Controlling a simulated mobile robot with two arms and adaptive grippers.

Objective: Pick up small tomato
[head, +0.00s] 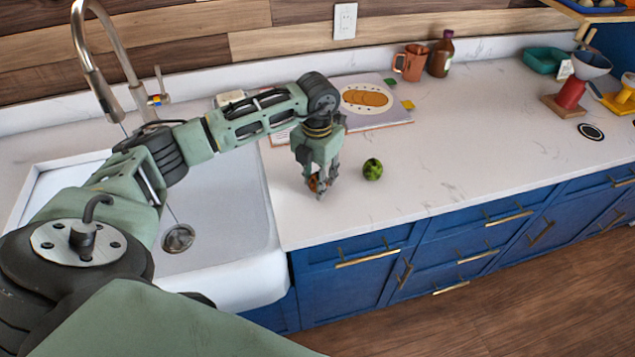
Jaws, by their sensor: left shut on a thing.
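My left gripper (319,187) reaches down to the white counter (440,160), just right of the sink. It is shut on a small reddish-orange round thing, the small tomato (315,184), which shows partly between the fingers. The fingers hide much of it, and I cannot tell whether it touches the counter. A round green item (372,169) with dark patches sits on the counter a little to the right of the gripper, apart from it. My right gripper is not in view.
A white sink (225,220) with a tall faucet (85,60) is at the left. An open book (385,118) lies behind the gripper. An orange mug (411,63) and a brown bottle (441,55) stand at the back. The counter right of the green item is clear.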

